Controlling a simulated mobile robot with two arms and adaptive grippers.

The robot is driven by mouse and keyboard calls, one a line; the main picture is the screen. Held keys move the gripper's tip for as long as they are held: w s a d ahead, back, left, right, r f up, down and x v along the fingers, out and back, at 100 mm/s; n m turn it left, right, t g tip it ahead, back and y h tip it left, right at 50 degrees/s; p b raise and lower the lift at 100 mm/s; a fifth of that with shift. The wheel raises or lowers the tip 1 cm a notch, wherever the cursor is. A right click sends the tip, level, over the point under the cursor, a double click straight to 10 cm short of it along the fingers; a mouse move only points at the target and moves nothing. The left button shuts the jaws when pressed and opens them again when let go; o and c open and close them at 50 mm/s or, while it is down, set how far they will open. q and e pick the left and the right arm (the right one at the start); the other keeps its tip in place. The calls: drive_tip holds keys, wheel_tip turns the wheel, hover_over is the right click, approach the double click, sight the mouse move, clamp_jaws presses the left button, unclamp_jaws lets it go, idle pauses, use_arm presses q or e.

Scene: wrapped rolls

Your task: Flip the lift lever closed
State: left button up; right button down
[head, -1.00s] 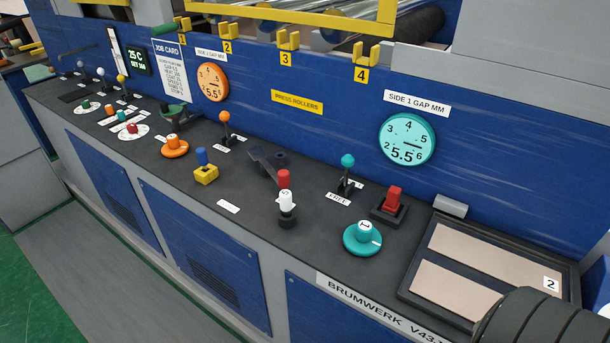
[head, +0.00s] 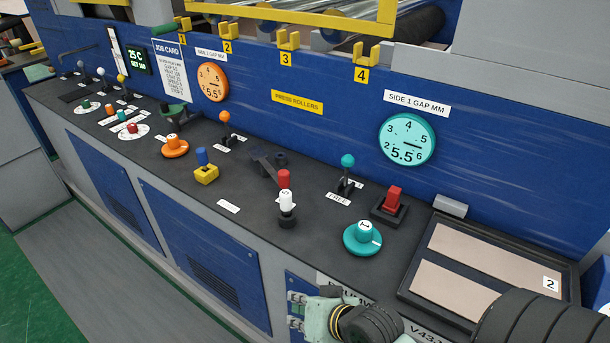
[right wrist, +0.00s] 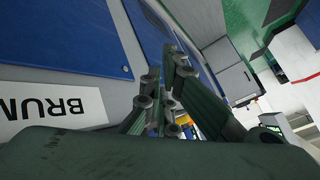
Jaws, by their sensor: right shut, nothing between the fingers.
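Several levers stand on the dark console top in the head view; I cannot read which one is the lift lever. A teal-ball lever (head: 347,162) stands upright at the right, with a label reading FREE in front. An orange-ball lever (head: 224,117) stands farther left, near the back panel. A black lever (head: 265,168) lies low between them. My right gripper (head: 298,311) is low at the bottom, in front of the console's front face, apart from all levers. It is shut and empty; its fingers also show in the right wrist view (right wrist: 166,100). My left gripper is out of view.
Close around the levers are a white-and-red knob (head: 286,198), a teal dial (head: 362,238), a red switch (head: 391,202) and a yellow-and-blue knob (head: 205,168). A framed tray (head: 408,294) is at the right. Gauges and yellow hooks line the blue back panel.

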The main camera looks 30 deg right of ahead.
drive_tip(key=w+d+r+m+t+h, duration=0.2)
drive_tip(key=d+r+m, duration=0.1)
drive_tip(key=d+m, duration=0.2)
drive_tip(key=w+d+r+m+t+h, duration=0.1)
drive_tip(key=w+d+r+m+t, duration=0.2)
drive_tip(key=d+r+m, duration=0.1)
drive_tip(key=w+d+r+m+t+h, duration=0.2)
drive_tip(key=d+r+m+t, duration=0.1)
drive_tip(key=d+m, duration=0.3)
drive_tip(key=shift+w+d+r+h, duration=0.15)
drive_tip(key=shift+w+d+r, duration=0.1)
drive_tip(key=shift+d, duration=0.2)
drive_tip(key=shift+w+d+r+h, duration=0.1)
drive_tip(key=shift+d+r+h, duration=0.1)
drive_tip(key=shift+d, duration=0.2)
drive_tip(key=p+x, duration=0.1)
drive_tip(key=x, duration=0.5)
drive_tip(key=p+x, duration=0.1)
drive_tip(key=x, duration=0.6)
drive_tip(key=p+x, duration=0.1)
drive_tip(key=x, duration=0.6)
drive_tip(key=shift+a+r, duration=0.15)
drive_tip(key=shift+r, duration=0.2)
drive_tip(key=shift+s+a+p, duration=0.2)
drive_tip(key=shift+a+p, duration=0.3)
drive_tip(key=shift+a, duration=0.55)
drive_tip(key=shift+s, duration=0.1)
